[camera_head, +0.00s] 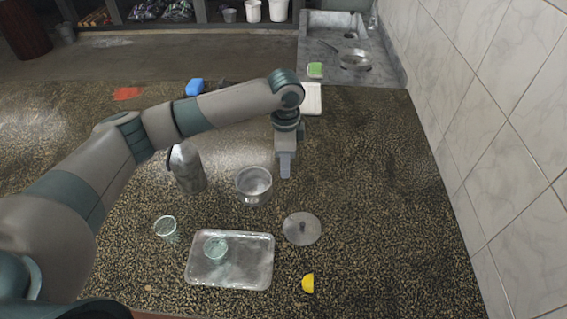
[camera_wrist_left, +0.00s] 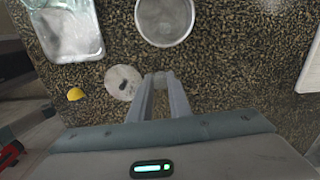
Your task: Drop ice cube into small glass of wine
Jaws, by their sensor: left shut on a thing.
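My left gripper (camera_head: 285,174) points down over the counter, just right of the metal ice bucket (camera_head: 254,198). It is shut on a small pale thing between its fingertips, which looks like the ice cube (camera_wrist_left: 160,76) in the left wrist view. The bucket is open and also shows in the left wrist view (camera_wrist_left: 165,38). One small glass (camera_head: 166,228) stands on the counter at the left. Another glass (camera_head: 216,249) stands on a metal tray (camera_head: 230,281). I cannot tell what either glass holds. My right gripper is not in view.
A round lid (camera_head: 302,229) lies right of the tray, with a yellow lemon piece (camera_head: 308,283) in front. A metal shaker (camera_head: 187,170) stands left of the bucket. A white board (camera_head: 312,99) lies behind. The counter at right is clear up to the tiled wall.

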